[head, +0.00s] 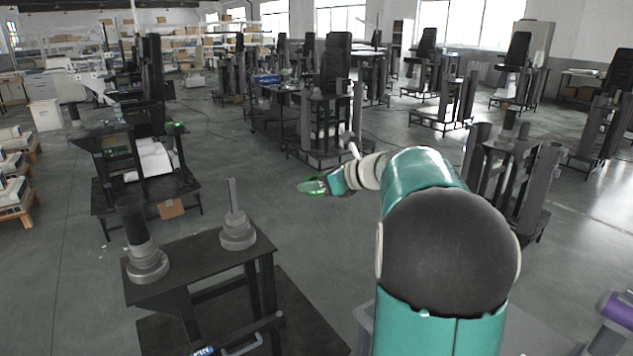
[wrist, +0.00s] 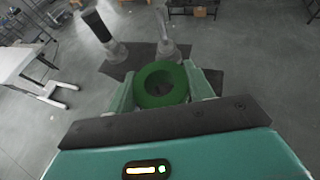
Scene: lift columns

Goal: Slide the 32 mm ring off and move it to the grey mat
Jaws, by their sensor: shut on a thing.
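My gripper (head: 326,185) is shut on a green ring (wrist: 149,98), with one finger on each side of it in the wrist view. The ring also shows in the head view (head: 311,188), held in the air right of the dark stand (head: 200,262). A thin grey post (head: 232,195) rises from a stepped round base on that stand, with no green ring on it. The ring appears apart from this post. I cannot read the ring's size. I cannot make out the grey mat for sure; a grey surface (head: 540,335) lies partly behind my arm.
A thick dark column (head: 130,218) on a grey round base stands at the left of the same stand. A purple cylinder (head: 617,308) is at the lower right edge. Other lift columns and tables stand farther back. Open floor lies around the ring.

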